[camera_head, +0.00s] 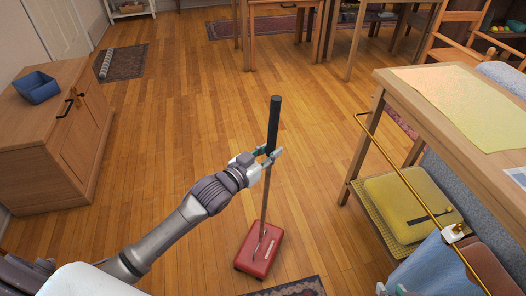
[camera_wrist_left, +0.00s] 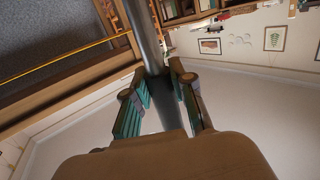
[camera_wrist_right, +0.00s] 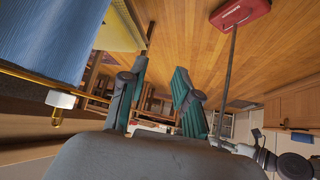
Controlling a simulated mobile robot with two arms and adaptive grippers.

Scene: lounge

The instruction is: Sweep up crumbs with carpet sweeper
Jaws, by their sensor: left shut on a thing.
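The carpet sweeper has a red head (camera_head: 259,251) flat on the wooden floor and a thin upright stick with a dark handle grip (camera_head: 274,122). My left gripper (camera_head: 267,158) is shut on the stick just below the grip. In the left wrist view the grey handle (camera_wrist_left: 148,45) passes between the fingers (camera_wrist_left: 162,92). The right wrist view shows the red head (camera_wrist_right: 240,11) at the top. My right gripper (camera_wrist_right: 158,92) is open in that view, with nothing between its fingers; I cannot make it out in the head view. I cannot see any crumbs.
A wooden cabinet (camera_head: 50,150) with a blue bowl (camera_head: 37,88) stands left. A wooden table (camera_head: 450,125), a yellow cushion (camera_head: 405,205) and a brass rod (camera_head: 405,180) are right. Rugs lie at back left (camera_head: 122,62) and bottom centre (camera_head: 295,289).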

